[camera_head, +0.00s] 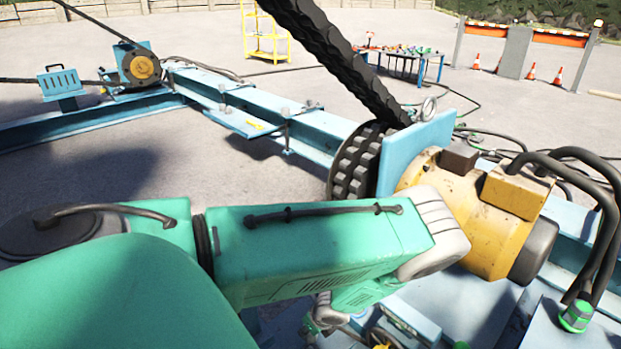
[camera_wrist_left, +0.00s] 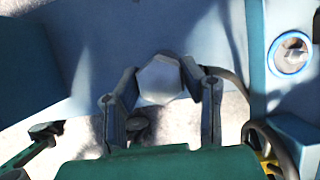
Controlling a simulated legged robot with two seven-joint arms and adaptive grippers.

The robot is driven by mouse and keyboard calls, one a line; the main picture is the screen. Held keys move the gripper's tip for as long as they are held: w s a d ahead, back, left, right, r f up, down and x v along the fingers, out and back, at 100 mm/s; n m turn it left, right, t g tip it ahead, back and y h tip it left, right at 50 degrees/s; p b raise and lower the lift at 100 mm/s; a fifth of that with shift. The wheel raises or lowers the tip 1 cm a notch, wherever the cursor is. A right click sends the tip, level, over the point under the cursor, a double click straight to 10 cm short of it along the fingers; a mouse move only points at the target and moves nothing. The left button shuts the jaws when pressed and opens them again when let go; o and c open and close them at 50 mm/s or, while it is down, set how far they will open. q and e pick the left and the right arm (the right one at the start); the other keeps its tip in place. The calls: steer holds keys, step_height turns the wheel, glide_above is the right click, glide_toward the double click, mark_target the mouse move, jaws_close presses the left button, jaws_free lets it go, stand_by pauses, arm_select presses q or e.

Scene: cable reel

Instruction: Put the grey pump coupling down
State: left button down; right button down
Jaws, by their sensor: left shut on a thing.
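The grey pump coupling (camera_wrist_left: 159,80) shows in the left wrist view as a pale grey, six-sided end between the fingers. My left gripper (camera_wrist_left: 160,96) is shut on it, with one dark finger on each side. The far side of the coupling is hidden. In the head view my green left arm reaches in from the left, and its gripper (camera_head: 326,314) points down near the bottom edge, mostly covered by the arm. The coupling cannot be made out there. My right gripper is in neither view.
Blue steel beams (camera_head: 310,135) lie beyond my arm. A yellow motor (camera_head: 500,232) with black hoses stands right of my forearm, beside a dark toothed wheel (camera_head: 358,165). In the wrist view a blue-ringed fitting (camera_wrist_left: 290,53) is at upper right and a dark hose (camera_wrist_left: 262,140) lies below it.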

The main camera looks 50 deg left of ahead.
arm_select(q)
step_height(320, 180, down, 8)
steer(key=b, duration=0.2)
steer(key=shift+r+b, duration=0.1)
steer(key=shift+b, duration=0.25)
steer(key=c, duration=1)
jaws_free()
